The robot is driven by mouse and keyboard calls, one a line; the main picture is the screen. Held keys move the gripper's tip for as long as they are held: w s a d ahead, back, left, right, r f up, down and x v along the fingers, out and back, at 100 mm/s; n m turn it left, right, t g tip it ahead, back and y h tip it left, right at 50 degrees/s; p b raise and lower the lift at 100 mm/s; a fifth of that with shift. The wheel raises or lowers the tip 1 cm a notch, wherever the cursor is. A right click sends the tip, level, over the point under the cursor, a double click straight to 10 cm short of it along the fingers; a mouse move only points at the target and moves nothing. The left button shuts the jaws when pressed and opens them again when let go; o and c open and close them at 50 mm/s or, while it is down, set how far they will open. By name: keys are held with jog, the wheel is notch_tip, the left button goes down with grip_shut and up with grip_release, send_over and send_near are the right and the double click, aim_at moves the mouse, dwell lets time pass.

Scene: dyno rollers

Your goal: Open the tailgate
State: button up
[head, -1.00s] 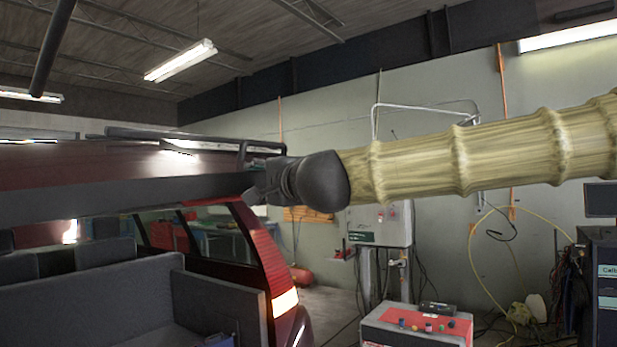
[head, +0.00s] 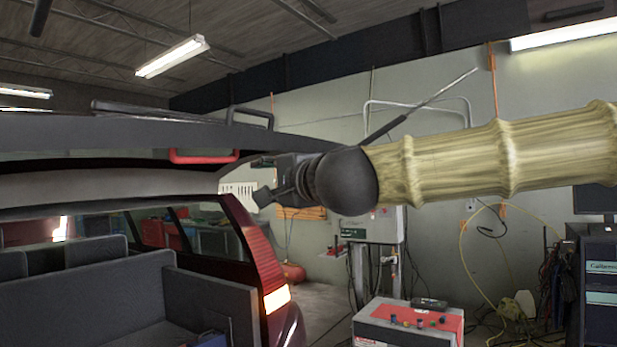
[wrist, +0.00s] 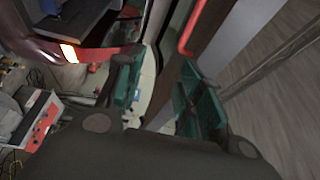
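The tailgate (head: 90,135) is a long dark panel raised above the rear opening of a dark red car (head: 262,245). A red handle (head: 203,157) hangs along its lower side, and it also shows in the wrist view (wrist: 190,38). My gripper (head: 258,181) is to the right of the handle, near the panel's right end. In the wrist view its green finger pads (wrist: 163,88) are spread apart, with nothing clearly held between them. The handle lies beyond the right finger there. I cannot tell whether a finger touches the panel.
A thin rod (head: 420,107) slants up behind my arm. Grey seats and a cargo area (head: 90,300) show through the car's rear opening. A red-topped cabinet (head: 408,322) stands at the lower right, with a dark equipment rack (head: 598,285) farther right. A wall unit (head: 370,225) stands behind.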

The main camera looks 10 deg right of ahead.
jog(key=shift+v, duration=0.75)
jog(key=shift+a+f, duration=0.1)
jog(key=shift+f, duration=0.05)
